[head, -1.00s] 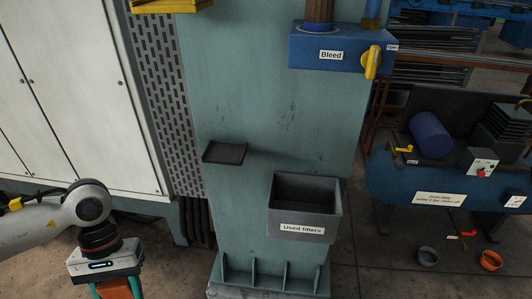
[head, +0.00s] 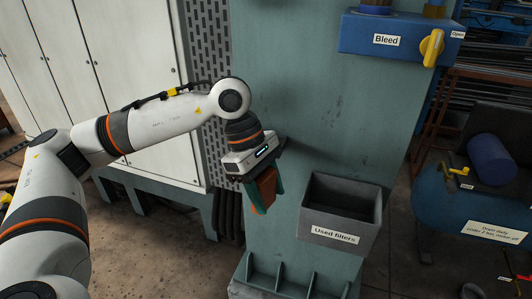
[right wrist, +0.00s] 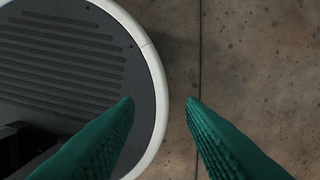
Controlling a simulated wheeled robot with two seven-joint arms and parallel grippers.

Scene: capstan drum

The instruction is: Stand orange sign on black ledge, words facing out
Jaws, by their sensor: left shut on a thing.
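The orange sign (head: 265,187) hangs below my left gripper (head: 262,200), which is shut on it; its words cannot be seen. The black ledge (head: 279,143) is on the green column and is mostly hidden behind my left gripper's body; only a dark edge shows. The sign overlaps the area just in front of and below the ledge, and I cannot tell the gap between them. My right gripper (right wrist: 160,103) shows in the right wrist view with its green fingers apart and nothing between them, above the floor.
A grey "Used filters" bin (head: 335,235) is fixed to the column, right of the sign. A blue "Bleed" block (head: 385,42) with a yellow handle is higher up. White cabinets (head: 100,80) stand behind my left arm. A blue tank (head: 440,210) is at right.

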